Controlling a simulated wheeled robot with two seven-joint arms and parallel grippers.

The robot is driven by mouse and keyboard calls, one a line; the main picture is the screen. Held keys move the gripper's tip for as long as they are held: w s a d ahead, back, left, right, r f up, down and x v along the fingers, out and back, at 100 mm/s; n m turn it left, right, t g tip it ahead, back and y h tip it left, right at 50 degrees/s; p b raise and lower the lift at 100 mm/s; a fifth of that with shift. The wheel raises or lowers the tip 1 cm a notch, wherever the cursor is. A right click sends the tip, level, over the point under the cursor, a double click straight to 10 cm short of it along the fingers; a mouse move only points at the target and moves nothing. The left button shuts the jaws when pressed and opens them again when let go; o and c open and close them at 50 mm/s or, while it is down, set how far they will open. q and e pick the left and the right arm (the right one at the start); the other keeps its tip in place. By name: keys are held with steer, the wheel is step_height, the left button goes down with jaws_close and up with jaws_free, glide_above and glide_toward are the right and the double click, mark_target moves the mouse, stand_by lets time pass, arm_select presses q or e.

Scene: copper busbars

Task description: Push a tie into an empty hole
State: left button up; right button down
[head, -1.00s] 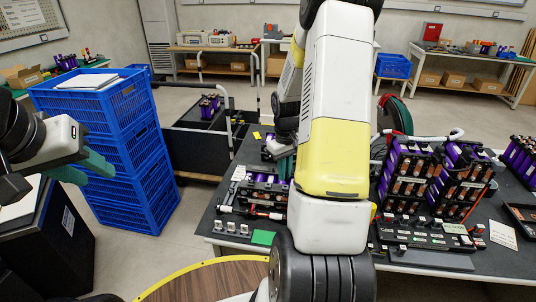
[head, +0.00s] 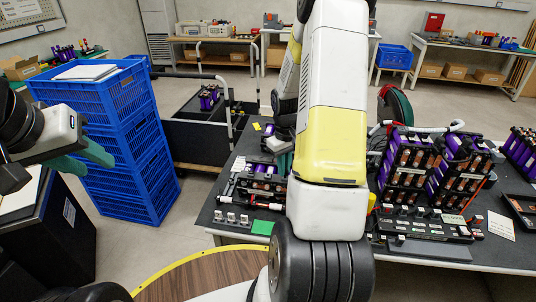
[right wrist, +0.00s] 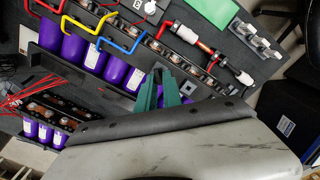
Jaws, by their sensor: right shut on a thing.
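My right gripper (right wrist: 165,92) shows its green fingers in the right wrist view, over the dark board edge (right wrist: 200,75) beside a row of purple cells (right wrist: 93,58). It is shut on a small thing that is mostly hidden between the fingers. I cannot make out its shape. A bundle of thin red strands (right wrist: 14,97), possibly ties, lies at the left. I cannot tell an empty hole from the other dark spots on the board. In the head view my right arm hides most of that gripper. My left gripper (head: 98,168) is open and empty, away from the table.
Bent red, yellow and blue bars (right wrist: 100,38) lie near the cells. A green pad (right wrist: 215,12) and grey clips (right wrist: 258,40) are at upper right. In the head view, battery racks (head: 435,175) stand right of my arm. Blue crates (head: 130,150) stand at the left.

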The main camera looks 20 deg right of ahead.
steer(key=shift+f, duration=0.55)
stand_by(0.9)
steer(key=c, duration=1.4)
jaws_free()
steer(key=shift+r, duration=3.9)
